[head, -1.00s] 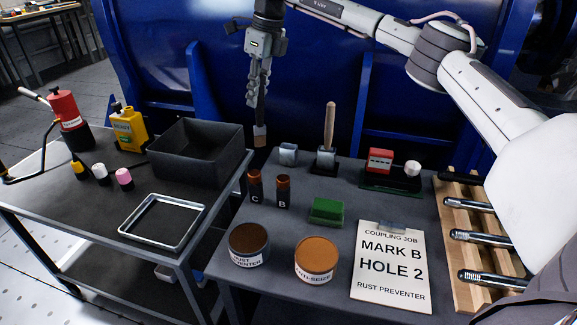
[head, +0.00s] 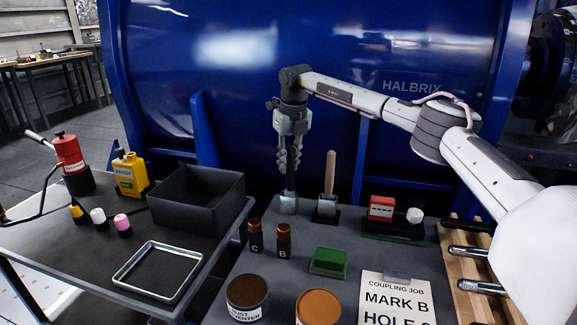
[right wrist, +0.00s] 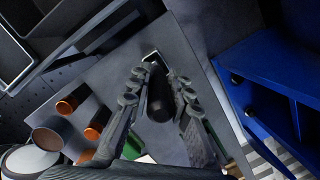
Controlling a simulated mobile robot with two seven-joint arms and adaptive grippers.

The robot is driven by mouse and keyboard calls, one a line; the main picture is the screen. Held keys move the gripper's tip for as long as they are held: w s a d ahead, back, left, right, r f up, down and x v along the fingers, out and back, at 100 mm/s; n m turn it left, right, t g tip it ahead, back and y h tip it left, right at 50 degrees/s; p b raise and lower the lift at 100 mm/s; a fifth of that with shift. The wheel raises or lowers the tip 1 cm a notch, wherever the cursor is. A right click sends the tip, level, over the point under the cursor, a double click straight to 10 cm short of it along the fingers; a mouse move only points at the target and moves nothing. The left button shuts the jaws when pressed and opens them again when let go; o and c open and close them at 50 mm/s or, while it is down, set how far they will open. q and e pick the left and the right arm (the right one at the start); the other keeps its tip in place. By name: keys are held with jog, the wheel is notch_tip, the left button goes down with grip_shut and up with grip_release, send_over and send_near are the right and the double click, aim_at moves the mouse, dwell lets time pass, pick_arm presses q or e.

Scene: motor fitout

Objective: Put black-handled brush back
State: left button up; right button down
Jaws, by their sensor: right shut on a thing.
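The black-handled brush (head: 290,180) hangs upright under my right gripper (head: 291,160), which is shut on its handle. The handle shows dark between the fingers in the right wrist view (right wrist: 160,100). The brush's lower end meets a small grey holder (head: 289,204) on the table, and its bristles are hidden, apparently inside it. I cannot tell whether it rests on the bottom. A wooden-handled brush (head: 331,172) stands upright in a similar holder (head: 327,208) just to the right. My left gripper is not in view.
Bottles C (head: 255,238) and B (head: 284,240), a green block (head: 328,262) and two tins, one brown-topped (head: 247,290) and one orange-topped (head: 318,307), stand nearer. A red block (head: 381,208) is to the right. The blue machine (head: 240,90) rises behind. A black bin (head: 197,200) is on the left cart.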

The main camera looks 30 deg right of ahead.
jog(key=shift+f, duration=0.45)
jog(key=shift+f, duration=0.15)
jog(key=c, duration=1.4)
grip_release()
notch_tip(320, 180, up, 12)
jog(key=s, duration=0.2)
jog(key=shift+a, duration=0.15)
